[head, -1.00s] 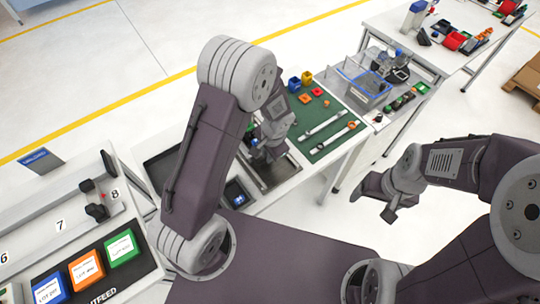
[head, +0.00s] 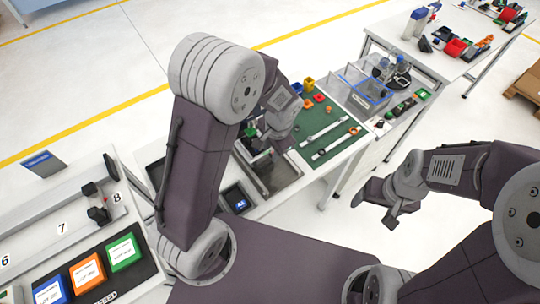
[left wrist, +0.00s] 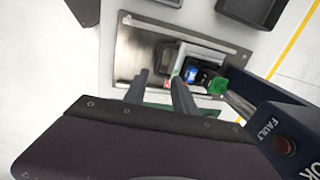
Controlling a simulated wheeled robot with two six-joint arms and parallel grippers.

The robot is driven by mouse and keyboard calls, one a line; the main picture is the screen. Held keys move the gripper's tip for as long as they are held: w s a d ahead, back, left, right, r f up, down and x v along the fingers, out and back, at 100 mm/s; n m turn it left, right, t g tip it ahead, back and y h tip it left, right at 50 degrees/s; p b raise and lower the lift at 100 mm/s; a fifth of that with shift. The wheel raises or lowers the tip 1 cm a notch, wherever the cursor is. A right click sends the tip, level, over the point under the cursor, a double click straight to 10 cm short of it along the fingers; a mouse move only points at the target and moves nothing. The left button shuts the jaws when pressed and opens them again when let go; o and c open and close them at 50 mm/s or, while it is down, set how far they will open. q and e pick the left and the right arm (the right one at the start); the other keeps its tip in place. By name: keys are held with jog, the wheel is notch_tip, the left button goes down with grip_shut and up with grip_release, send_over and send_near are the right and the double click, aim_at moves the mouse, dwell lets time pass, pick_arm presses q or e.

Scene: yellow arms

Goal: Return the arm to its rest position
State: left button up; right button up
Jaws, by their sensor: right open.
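My left arm reaches across the head view from lower left. Its gripper (head: 262,143) hangs above the metal tray at the near side of the green-matted bench and is partly hidden by my own wrist. In the left wrist view its two fingers (left wrist: 160,92) stand apart with nothing between them, over the metal tray (left wrist: 133,62). Small blue, black and green parts (left wrist: 195,75) lie beyond the fingers in that view. My right gripper (head: 388,206) is open and empty over clear floor at the right.
The green mat (head: 335,125) holds strips and small orange and yellow parts. A clear bin (head: 362,95) stands behind it. A dark box with a red button (left wrist: 284,146) is close beside my left gripper.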

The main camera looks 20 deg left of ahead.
pick_arm(q)
jog(key=shift+d+r, duration=0.15)
jog(key=shift+r, duration=0.65)
jog(key=s+a+r+n+h, duration=0.1)
jog(key=s+a+n, duration=0.4)
jog(key=s, duration=0.6)
jog(key=n, duration=0.2)
jog(key=shift+s+r+n+h, duration=0.2)
jog(key=shift+r+n+h, duration=0.1)
jog(key=shift+h, duration=0.1)
jog(key=shift+w, duration=0.15)
